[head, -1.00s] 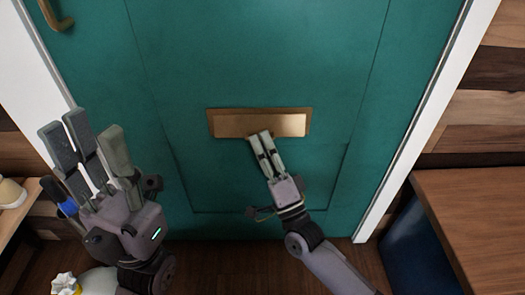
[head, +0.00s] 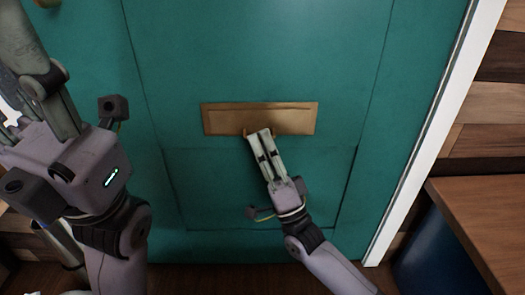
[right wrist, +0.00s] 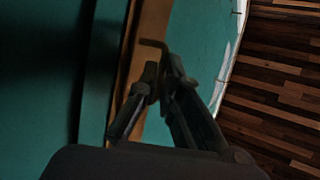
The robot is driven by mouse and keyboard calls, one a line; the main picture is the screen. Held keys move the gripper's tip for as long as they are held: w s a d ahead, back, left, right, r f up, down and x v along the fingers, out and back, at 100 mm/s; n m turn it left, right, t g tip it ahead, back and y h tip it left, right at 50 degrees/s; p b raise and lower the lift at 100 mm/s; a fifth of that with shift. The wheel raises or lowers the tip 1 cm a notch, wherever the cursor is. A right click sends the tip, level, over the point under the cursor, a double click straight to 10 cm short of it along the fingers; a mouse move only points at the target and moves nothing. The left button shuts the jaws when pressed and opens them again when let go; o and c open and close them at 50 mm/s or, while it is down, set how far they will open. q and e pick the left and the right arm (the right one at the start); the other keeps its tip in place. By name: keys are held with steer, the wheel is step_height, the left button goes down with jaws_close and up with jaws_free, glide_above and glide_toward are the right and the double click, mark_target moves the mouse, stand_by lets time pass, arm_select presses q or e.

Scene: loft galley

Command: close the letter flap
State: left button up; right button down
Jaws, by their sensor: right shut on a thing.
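The brass letter flap (head: 225,120) is a wide plate low in the teal door (head: 250,60). It looks flat or nearly flat in its frame; a small gap cannot be ruled out. My right gripper (head: 256,135) is at its lower edge, fingers shut on the flap's small pull handle (head: 275,130). In the right wrist view the thin bent handle (right wrist: 152,43) shows at the fingertips (right wrist: 160,78), beside the brass edge. My left gripper (head: 25,85) is raised at the far left, close to the camera and partly cut off, apart from the flap.
The white door frame (head: 425,130) runs down the right side, with wood-plank wall beyond it. A wooden-topped cabinet (head: 490,220) with a blue side stands at the lower right. A brass door handle (head: 45,3) is cut off at the top left.

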steer(key=shift+f, duration=0.15)
steer(key=c, duration=2)
jaws_free()
steer(key=shift+w, duration=0.1)
steer(key=shift+c, duration=0.2)
steer(key=v, duration=1.2)
